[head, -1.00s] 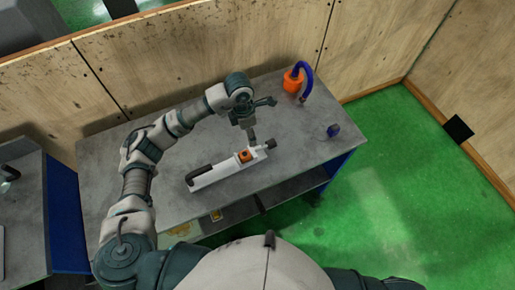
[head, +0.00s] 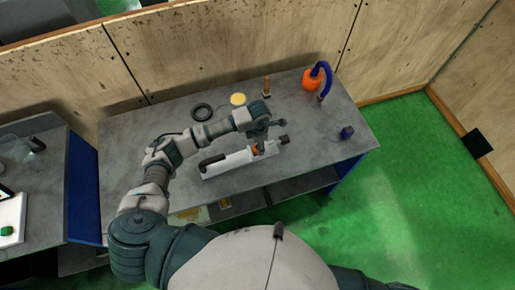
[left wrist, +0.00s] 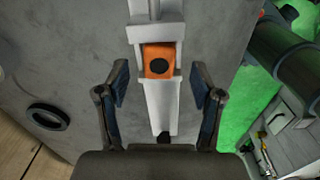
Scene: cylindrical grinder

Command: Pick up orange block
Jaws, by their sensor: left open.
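The orange block (head: 256,149) sits in a slot of the long white grinder fixture (head: 226,164) on the grey table. In the head view it is partly hidden by my left gripper (head: 262,145). In the left wrist view the orange block (left wrist: 159,52), with a black round spot, shows between and slightly beyond the fingertips of my left gripper (left wrist: 159,75). The fingers are open, one on each side of the white fixture (left wrist: 159,100), and apart from the block. My right gripper is out of view.
On the grey table (head: 330,152) stand an orange pot with a blue hose (head: 311,79), a small dark blue item (head: 347,132), a black ring (head: 202,112), a yellow disc (head: 238,99) and a small brown upright piece (head: 266,86). A wooden wall (head: 180,50) stands behind.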

